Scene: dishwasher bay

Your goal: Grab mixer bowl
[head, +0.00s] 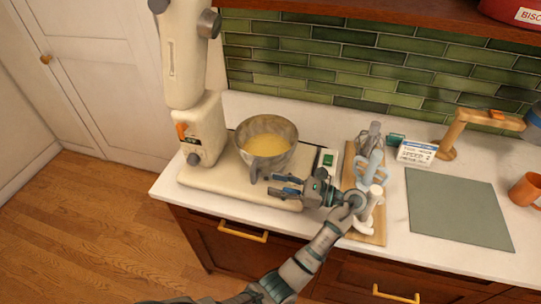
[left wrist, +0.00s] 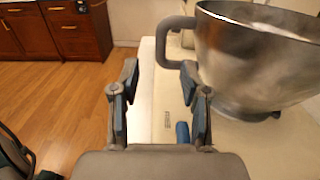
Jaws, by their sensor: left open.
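The mixer bowl (head: 266,133) is grey metal with yellow batter in it. It stands upright on the cream base (head: 225,181) of the stand mixer, and the mixer head is raised clear above it. Its handle (head: 257,173) points to the front of the counter. My left gripper (head: 280,185) is open and empty, just right of the handle. In the left wrist view the bowl (left wrist: 255,50) is at the upper right. Its handle (left wrist: 171,40) lies ahead of the open left fingers (left wrist: 160,77), apart from them. My right gripper is not in view.
A wooden board (head: 367,229) with mixer attachments lies right of the mixer, partly under my left arm. A green mat (head: 457,209), a small white box (head: 416,152), a wooden stand (head: 462,130) and an orange mug (head: 526,189) are farther right.

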